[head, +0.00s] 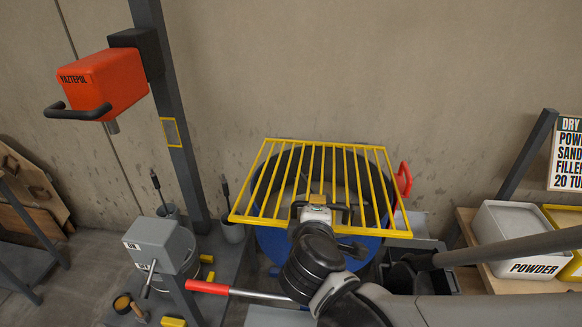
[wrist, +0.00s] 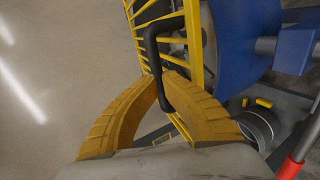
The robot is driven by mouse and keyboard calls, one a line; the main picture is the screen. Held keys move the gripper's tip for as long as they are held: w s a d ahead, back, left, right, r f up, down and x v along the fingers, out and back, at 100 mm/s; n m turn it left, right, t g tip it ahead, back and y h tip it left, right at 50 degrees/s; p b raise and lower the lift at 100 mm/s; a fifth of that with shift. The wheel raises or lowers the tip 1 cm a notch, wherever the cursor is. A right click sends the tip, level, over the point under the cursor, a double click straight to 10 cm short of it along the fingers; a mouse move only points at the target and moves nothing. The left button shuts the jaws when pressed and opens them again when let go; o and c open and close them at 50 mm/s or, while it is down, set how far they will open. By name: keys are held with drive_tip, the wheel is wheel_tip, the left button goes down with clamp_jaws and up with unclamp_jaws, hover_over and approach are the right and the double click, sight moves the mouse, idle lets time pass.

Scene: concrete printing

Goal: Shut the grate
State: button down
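The yellow barred grate (head: 285,143) spans in front of the blue drum (head: 272,247) in the head view, and the dark drum opening shows between its bars. Its near edge looks raised off the drum rim, but I cannot tell by how much. A black handle (head: 335,207) sits on the near edge. My gripper (head: 318,207) is at this handle. In the wrist view, the orange fingers of my gripper (wrist: 161,80) close around the black handle (wrist: 153,52), beside the yellow grate bars (wrist: 193,45). The exact finger contact is partly hidden.
A red handwheel (head: 404,179) stands at the drum's right. A red-handled bar (head: 208,287) crosses the front left. A grey post (head: 176,130) carries a red box (head: 105,83). White powder bin (head: 510,232) stands on the right shelf. The wall behind the grate is bare.

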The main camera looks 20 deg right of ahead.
drive_tip(key=f+b, duration=0.2)
drive_tip(key=f, duration=0.1)
drive_tip(key=shift+s+a+f, duration=0.1)
drive_tip(key=shift+s+f, duration=0.1)
drive_tip(key=shift+f, duration=0.05)
drive_tip(key=shift+s+f, duration=0.15)
drive_tip(key=shift+f, duration=0.15)
drive_tip(key=c, duration=1.4)
unclamp_jaws()
drive_tip(key=shift+f+b, duration=0.15)
drive_tip(key=shift+b, duration=0.15)
drive_tip(key=shift+s+a+r, duration=0.2)
drive_tip(key=shift+r, duration=0.1)
drive_tip(key=v, duration=1.1)
drive_tip(key=shift+s+r, duration=0.1)
